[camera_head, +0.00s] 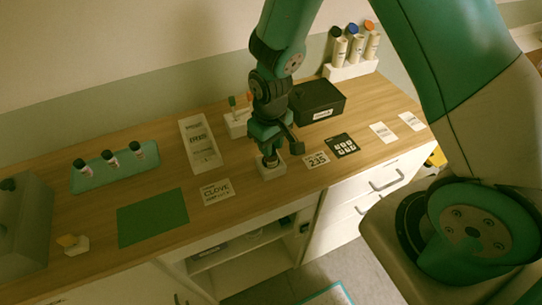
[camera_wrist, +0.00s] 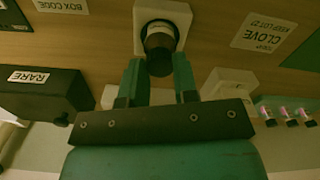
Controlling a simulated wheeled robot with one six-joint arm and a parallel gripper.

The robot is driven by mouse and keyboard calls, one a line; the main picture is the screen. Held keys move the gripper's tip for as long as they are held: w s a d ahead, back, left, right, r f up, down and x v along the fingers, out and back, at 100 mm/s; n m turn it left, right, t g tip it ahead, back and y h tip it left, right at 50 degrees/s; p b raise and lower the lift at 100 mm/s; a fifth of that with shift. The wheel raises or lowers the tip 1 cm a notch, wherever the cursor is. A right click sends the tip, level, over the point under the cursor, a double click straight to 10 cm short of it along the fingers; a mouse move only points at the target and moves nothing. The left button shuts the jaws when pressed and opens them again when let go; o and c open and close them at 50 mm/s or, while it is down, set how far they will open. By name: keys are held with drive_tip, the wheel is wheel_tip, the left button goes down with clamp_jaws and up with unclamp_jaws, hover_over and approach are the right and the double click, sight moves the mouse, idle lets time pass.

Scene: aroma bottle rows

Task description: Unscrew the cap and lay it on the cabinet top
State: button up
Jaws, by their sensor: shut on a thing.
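A dark-capped bottle (camera_wrist: 160,36) stands in a white holder block (camera_head: 271,172) near the front edge of the wooden cabinet top (camera_head: 95,215). In the wrist view the block (camera_wrist: 180,13) surrounds the bottle's lower part. My gripper (camera_head: 269,158) points down above the block. In the wrist view my gripper (camera_wrist: 159,68) has its fingers on both sides of the dark cap (camera_wrist: 160,58), shut on it. In the head view the fingers hide much of the bottle. Whether the cap has turned or loosened cannot be told.
A green mat (camera_head: 152,217) and a CLOVE card (camera_head: 217,192) lie left of the block. A tray with three small bottles (camera_head: 114,167) stands further left. A black RARE box (camera_head: 320,102), a rack of tall bottles (camera_head: 352,68) and several cards lie right and behind.

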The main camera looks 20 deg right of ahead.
drive_tip(key=n, duration=1)
drive_tip(key=shift+n, duration=0.3)
drive_tip(key=shift+r+p, duration=0.95)
drive_tip(key=shift+r, duration=0.2)
drive_tip(key=shift+r, duration=0.15)
drive_tip(key=shift+r+p, duration=1.55)
drive_tip(key=shift+r, duration=0.25)
